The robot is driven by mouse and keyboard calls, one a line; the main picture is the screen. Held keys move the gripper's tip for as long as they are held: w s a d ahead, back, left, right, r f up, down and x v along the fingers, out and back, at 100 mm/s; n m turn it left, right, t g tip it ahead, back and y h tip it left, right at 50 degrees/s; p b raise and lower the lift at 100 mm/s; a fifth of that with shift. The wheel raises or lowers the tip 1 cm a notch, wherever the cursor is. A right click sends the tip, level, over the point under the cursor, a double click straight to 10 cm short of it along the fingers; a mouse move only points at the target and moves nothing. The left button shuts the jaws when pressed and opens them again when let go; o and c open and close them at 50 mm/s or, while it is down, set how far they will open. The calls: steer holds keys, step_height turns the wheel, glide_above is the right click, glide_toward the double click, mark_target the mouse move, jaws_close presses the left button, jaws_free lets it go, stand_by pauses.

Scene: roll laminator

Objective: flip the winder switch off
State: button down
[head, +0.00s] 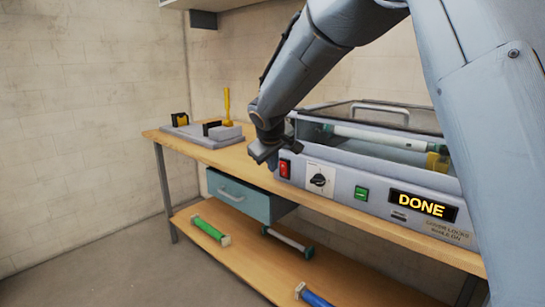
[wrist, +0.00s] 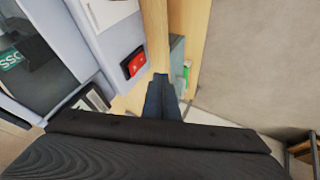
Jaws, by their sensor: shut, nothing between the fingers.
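A red rocker switch (head: 284,168) is set in the left end of the laminator's pale front panel. I cannot read a label for it or tell which way it is tipped. It also shows in the wrist view (wrist: 134,62), just left of the fingertips. My gripper (head: 264,154) is beside the panel's left end, close to the switch and apart from it as far as I can see. In the wrist view my gripper (wrist: 163,92) has its dark fingers together, with nothing held. The laminator (head: 350,190) stands on the wooden bench.
A black dial (head: 319,180), a green switch (head: 361,194) and a display (head: 422,206) reading DONE follow rightward on the panel. A clear lid (head: 375,112) covers the rollers. A blue-grey drawer (head: 238,194) hangs below the bench (head: 177,141). Several rolls lie on the lower shelf (head: 245,260).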

mark_target(282, 163)
steer(key=shift+w+d+f+p, duration=0.3)
steer(key=shift+w+d+f, duration=0.1)
steer(key=shift+w, duration=0.5)
steer(key=shift+w+d+f+p, duration=0.35)
steer(key=shift+w, duration=0.6)
steer(key=shift+w+d+f+p, duration=0.3)
steer(key=shift+w+d+f, duration=0.1)
steer(key=shift+w, duration=0.5)
steer(key=shift+w+d+r, duration=0.25)
steer(key=shift+w, duration=0.05)
steer(key=shift+r+p, duration=0.15)
steer(key=shift+p, duration=0.15)
steer(key=shift+r+p, duration=0.5)
steer(key=shift+r, duration=0.15)
